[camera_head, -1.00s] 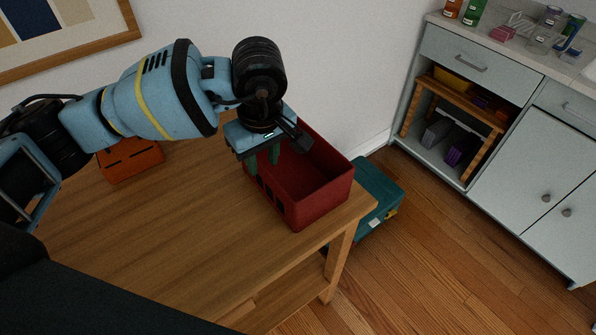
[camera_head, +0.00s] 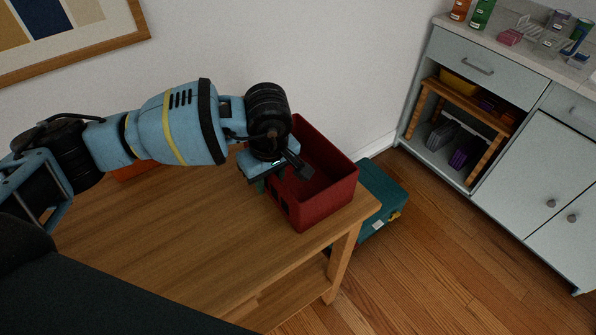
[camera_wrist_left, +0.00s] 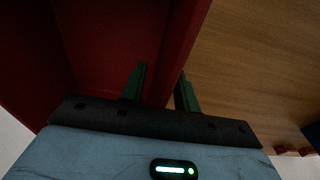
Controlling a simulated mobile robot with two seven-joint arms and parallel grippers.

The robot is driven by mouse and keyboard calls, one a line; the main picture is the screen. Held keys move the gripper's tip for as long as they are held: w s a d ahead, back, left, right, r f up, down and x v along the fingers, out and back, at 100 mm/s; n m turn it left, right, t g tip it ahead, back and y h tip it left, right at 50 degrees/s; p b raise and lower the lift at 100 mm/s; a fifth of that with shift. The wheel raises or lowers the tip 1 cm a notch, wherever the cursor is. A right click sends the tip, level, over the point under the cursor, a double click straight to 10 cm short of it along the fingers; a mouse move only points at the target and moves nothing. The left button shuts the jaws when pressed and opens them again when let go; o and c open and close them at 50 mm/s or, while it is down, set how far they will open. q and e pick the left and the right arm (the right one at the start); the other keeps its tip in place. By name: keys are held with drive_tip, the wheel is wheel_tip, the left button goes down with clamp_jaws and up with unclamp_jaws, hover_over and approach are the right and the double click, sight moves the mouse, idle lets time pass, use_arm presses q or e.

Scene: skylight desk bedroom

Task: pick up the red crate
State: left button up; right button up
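The red crate (camera_head: 337,186) stands on the right end of the wooden table in the head view, open at the top. My left gripper (camera_head: 267,185) is at the crate's left wall, pointing down, and partly hides it. In the left wrist view my left gripper (camera_wrist_left: 163,82) has its two green fingers apart, one over the crate's (camera_wrist_left: 105,40) inside and one outside the wall, with the wall's rim between them. I cannot tell whether the fingers touch the wall. My right gripper is in neither view.
The wooden table (camera_head: 165,240) has clear room left of the crate. An orange box (camera_head: 133,171) is partly hidden behind my left arm. A teal case (camera_head: 383,193) lies on the floor beyond the table's right end. A pale cabinet (camera_head: 520,165) stands at the right.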

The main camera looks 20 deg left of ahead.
use_arm(q)
drive_tip(key=shift+f, duration=0.3)
drive_tip(key=shift+c, duration=0.4)
clamp_jaws()
drive_tip(key=shift+r, duration=0.1)
drive_tip(key=shift+r, duration=0.45)
wheel_tip(320, 180, up, 3)
drive_tip(key=shift+s+d+f, duration=0.15)
drive_tip(key=shift+f, duration=0.05)
drive_tip(key=s+d+r+b, duration=0.1)
drive_tip(key=s+d, duration=0.7)
drive_tip(key=s, duration=0.5)
drive_tip(key=shift+d+r, duration=0.2)
drive_tip(key=shift+d, duration=0.15)
